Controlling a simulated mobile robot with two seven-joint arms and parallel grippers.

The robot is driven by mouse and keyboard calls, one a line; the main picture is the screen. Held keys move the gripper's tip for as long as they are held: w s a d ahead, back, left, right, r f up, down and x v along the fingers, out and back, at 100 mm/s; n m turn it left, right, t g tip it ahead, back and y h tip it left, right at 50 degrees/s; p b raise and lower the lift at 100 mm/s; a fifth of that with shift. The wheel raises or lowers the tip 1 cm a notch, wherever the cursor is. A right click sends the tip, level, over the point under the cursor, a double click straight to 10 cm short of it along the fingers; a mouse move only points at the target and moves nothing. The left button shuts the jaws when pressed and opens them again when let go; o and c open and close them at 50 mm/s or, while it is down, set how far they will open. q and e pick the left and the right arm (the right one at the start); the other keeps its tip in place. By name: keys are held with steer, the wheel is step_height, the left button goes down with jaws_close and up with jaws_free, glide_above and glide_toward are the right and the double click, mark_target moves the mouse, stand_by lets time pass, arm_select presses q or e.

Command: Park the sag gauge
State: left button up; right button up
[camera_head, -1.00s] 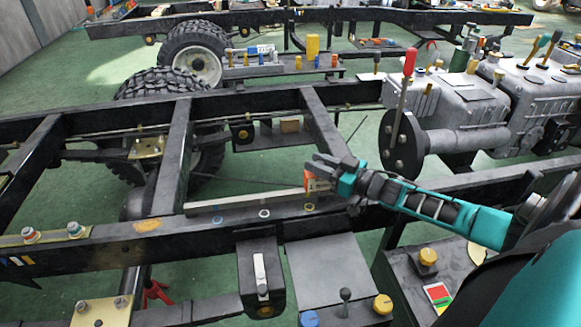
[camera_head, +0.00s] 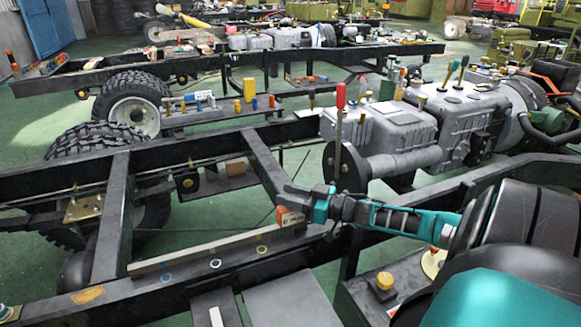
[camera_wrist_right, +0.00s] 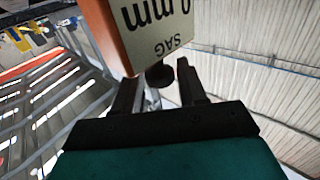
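The sag gauge is an orange and white block (camera_head: 290,217) at the right end of a pale straight bar (camera_head: 205,250) on the near black frame rail. In the right wrist view its pale face (camera_wrist_right: 155,25) reads "0 mm SAG", with a dark round knob (camera_wrist_right: 160,75) at its edge. My right gripper (camera_head: 298,195) is just above and beside the gauge. In the wrist view its two fingers (camera_wrist_right: 160,82) are apart, with the knob between or just beyond them and gaps on both sides. My left gripper is not in view.
An engine (camera_head: 400,130) with a red-handled lever (camera_head: 340,100) stands behind my right arm. A yellow knob (camera_head: 385,281) stands on a box at front right. Green floor shows between the rails.

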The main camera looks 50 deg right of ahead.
steer(key=shift+o, duration=0.5)
steer(key=shift+s+f, duration=0.1)
steer(key=shift+s+f, duration=0.1)
steer(key=shift+s, duration=0.2)
steer(key=p+v, duration=0.2)
steer(key=v, duration=1)
steer(key=shift+r, duration=0.2)
steer(key=shift+s+f, duration=0.1)
